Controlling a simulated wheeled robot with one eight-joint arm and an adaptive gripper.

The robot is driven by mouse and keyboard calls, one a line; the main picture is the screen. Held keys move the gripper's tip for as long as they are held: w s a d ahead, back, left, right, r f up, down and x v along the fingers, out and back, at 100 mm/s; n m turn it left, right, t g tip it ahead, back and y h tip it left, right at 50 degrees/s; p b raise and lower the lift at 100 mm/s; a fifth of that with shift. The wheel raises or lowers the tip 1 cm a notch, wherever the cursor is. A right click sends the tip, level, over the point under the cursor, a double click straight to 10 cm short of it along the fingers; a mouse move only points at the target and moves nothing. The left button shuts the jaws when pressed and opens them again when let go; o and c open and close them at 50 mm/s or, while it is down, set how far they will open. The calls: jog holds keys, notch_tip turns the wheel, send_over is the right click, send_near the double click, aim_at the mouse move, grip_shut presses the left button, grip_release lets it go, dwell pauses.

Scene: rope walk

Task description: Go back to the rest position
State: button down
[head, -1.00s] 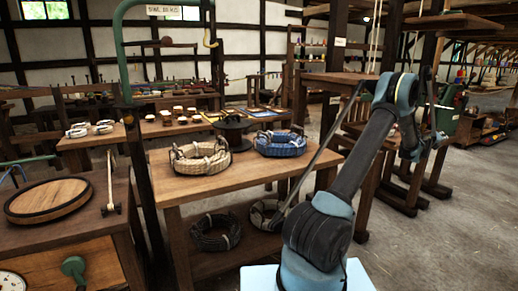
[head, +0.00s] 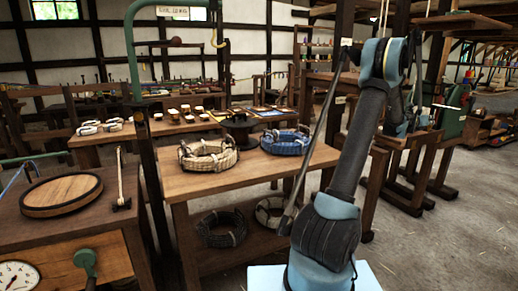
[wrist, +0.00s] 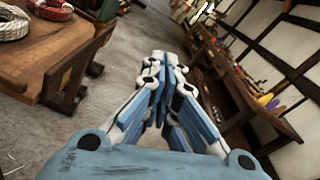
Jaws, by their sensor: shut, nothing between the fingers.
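My gripper (wrist: 168,72) shows in the wrist view with its blue and white fingers together and nothing between them. It hangs in open air above the grey floor, apart from the furniture. In the head view my arm rises at right of centre, with its elbow near the top. The gripper is hard to make out there, largely hidden behind the arm.
A wooden table (head: 228,184) at centre bears a pale rope coil (head: 208,155) and a blue rope coil (head: 286,141). A wooden cabinet (head: 110,235) with a round board stands at left. Floor (head: 440,240) at right is clear.

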jog(key=s+a+r+m+y, duration=0.15)
jog(key=s+a+m, duration=0.3)
jog(key=a, duration=0.85)
jog(key=s+a+m+g+y, duration=0.1)
jog(key=s+a+m+y, duration=0.4)
jog(key=a, duration=0.7)
jog(key=s+a+r+m+h, duration=0.1)
jog(key=s+a+m, duration=0.35)
jog(key=a, duration=0.85)
jog(key=s+a+f+m+g+y, duration=0.1)
jog(key=s+a+f+m+y, duration=0.2)
jog(key=s+a+f, duration=0.4)
jog(key=s+a+f+m+g+y, duration=0.1)
jog(key=s+a+f+m+y, duration=0.3)
jog(key=s+a, duration=0.9)
jog(key=s+a+f+m+g+y, duration=0.1)
jog(key=s+a+f+m+y, duration=0.2)
jog(key=s+a+f, duration=0.7)
jog(key=a+m, duration=0.2)
jog(key=a, duration=0.3)
jog(key=shift+f+g, duration=0.25)
jog(key=shift+g, duration=0.05)
jog(key=shift+d+y, duration=0.15)
jog(key=shift+y, duration=0.1)
